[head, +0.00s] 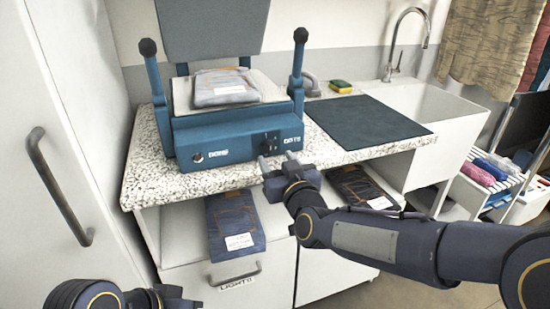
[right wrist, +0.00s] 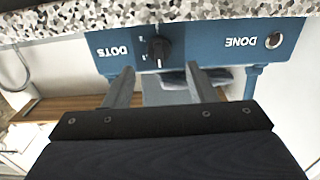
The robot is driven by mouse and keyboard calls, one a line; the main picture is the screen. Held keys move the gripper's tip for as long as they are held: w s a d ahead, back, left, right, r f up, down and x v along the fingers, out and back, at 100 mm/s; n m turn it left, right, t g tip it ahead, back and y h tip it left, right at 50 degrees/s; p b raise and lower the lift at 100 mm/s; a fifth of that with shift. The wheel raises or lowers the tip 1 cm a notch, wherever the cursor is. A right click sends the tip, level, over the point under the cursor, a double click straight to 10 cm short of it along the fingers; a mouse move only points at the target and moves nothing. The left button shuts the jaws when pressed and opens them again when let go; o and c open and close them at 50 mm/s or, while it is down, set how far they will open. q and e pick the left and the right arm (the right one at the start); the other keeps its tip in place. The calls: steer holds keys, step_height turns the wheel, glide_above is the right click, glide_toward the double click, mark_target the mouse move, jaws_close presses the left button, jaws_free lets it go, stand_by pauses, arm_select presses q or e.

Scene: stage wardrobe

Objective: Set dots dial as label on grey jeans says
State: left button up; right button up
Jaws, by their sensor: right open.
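The dots dial is a black knob (right wrist: 160,50) on the front of a blue press (head: 235,146). It shows upside down in the right wrist view, beside the word DOTS, with small marks around it too blurred to read. My right gripper (head: 277,163) is open and empty, its fingers apart just in front of the dial and not touching it as far as I can see. Folded grey-blue jeans (head: 222,84) with a white label lie on the press; the label's writing is too small to read. Only part of my left arm shows, at the bottom left; its fingertips are hidden.
A DONE button (right wrist: 273,41) sits on the same panel. Labelled blue jeans (head: 232,220) and dark jeans (head: 352,184) lie below the speckled counter (head: 150,171). A dark mat (head: 367,122), a sponge (head: 340,86) and a sink stand to the right. A cabinet handle (head: 57,190) juts out left.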

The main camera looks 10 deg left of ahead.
mark_target(271, 150)
steer(key=x, duration=0.5)
steer(key=shift+w, duration=0.1)
steer(key=c, duration=1)
